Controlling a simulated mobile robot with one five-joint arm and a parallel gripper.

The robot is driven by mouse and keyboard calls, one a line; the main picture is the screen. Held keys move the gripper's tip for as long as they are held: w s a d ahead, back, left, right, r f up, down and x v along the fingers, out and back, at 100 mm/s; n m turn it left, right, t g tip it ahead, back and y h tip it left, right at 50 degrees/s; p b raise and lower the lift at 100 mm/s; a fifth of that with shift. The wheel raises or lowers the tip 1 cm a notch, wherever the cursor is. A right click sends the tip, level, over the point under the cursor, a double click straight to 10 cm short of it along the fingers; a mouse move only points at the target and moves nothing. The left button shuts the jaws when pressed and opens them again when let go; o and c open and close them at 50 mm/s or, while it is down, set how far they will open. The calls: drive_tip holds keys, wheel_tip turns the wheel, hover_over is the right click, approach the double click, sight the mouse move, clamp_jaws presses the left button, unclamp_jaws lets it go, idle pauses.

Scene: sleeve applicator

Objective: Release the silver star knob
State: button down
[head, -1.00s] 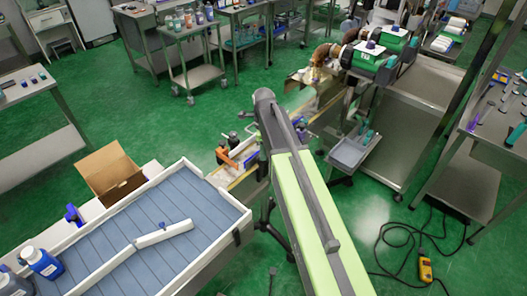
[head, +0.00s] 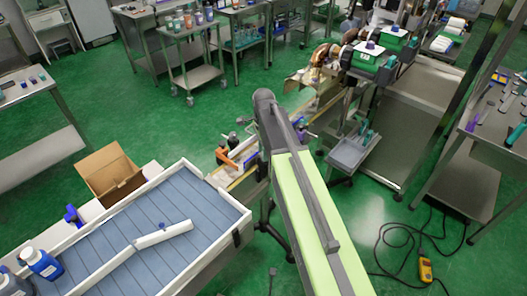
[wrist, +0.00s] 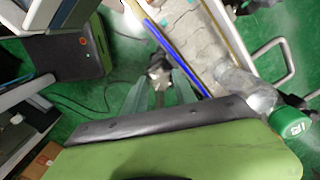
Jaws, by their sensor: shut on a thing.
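In the wrist view, my gripper (wrist: 160,90) shows as two teal fingers pointing away over the green and dark end of my arm. The fingers are shut on the small silver star knob (wrist: 159,71), which shows at their tips beside the conveyor's blue side rail. The knob is small and blurred, so its lobes are not clear. In the head view my arm hides the gripper and the knob.
In the wrist view a clear bottle with a green cap (wrist: 291,122) lies along the right of the conveyor belt (wrist: 205,40). A dark box with an orange button (wrist: 75,57) stands left. In the head view, a blue-grey tray table (head: 160,215) is at left.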

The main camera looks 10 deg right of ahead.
drive_tip(key=n, duration=1.5)
drive_tip(key=shift+n, duration=0.3)
drive_tip(key=n, duration=0.3)
drive_tip(key=shift+n, duration=0.3)
drive_tip(key=n, duration=0.4)
drive_tip(key=shift+n, duration=0.3)
drive_tip(key=n, duration=0.3)
drive_tip(key=shift+n, duration=2.3)
